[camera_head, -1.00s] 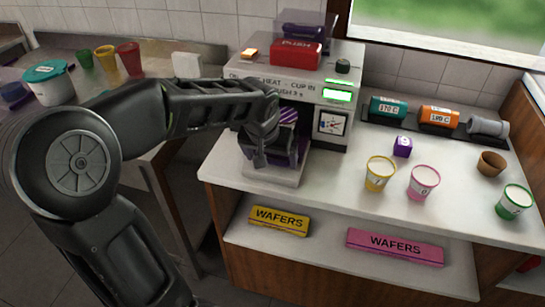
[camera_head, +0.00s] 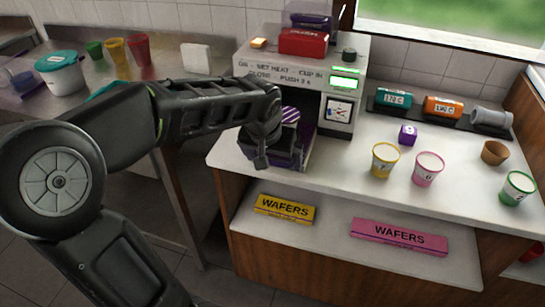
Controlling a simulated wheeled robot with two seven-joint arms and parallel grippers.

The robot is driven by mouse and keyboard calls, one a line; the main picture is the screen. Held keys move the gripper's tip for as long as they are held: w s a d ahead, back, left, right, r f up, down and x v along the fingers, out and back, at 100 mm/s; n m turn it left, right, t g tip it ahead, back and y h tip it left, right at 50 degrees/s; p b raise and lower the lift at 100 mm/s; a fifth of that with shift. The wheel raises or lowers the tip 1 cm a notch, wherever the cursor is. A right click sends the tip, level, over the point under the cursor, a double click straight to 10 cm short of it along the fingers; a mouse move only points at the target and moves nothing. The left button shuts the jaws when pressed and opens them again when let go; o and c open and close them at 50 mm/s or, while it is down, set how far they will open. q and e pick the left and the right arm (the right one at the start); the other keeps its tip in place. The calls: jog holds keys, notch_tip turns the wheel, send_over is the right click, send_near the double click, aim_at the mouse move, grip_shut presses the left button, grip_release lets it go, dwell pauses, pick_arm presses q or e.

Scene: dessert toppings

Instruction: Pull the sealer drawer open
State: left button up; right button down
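The sealer (camera_head: 262,62) is a white machine with a red PUSH block (camera_head: 303,41) on top and a green-lit display (camera_head: 344,83). A dark purple drawer part (camera_head: 288,158) shows at its lower opening, standing out over the counter's front. A purple-and-white striped piece (camera_head: 290,115) shows just above it. My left gripper (camera_head: 262,150) is at the left of this drawer part, with a finger pointing down in front of it. The gripper and wrist hide part of the opening and the handle area, so contact and finger gap are unclear. My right gripper is out of view.
Yellow (camera_head: 385,160) and pink (camera_head: 428,168) cups, a small purple box (camera_head: 408,135) and a brown cup (camera_head: 495,152) stand on the counter to the right. Wafer boxes lie on the shelf below, yellow (camera_head: 285,208) and pink (camera_head: 399,237). A window is behind.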

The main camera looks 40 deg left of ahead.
pick_arm(q)
jog(key=v, duration=0.7)
jog(key=shift+r, duration=0.4)
jog(key=shift+s+d, duration=0.1)
jog(key=shift+s, duration=0.05)
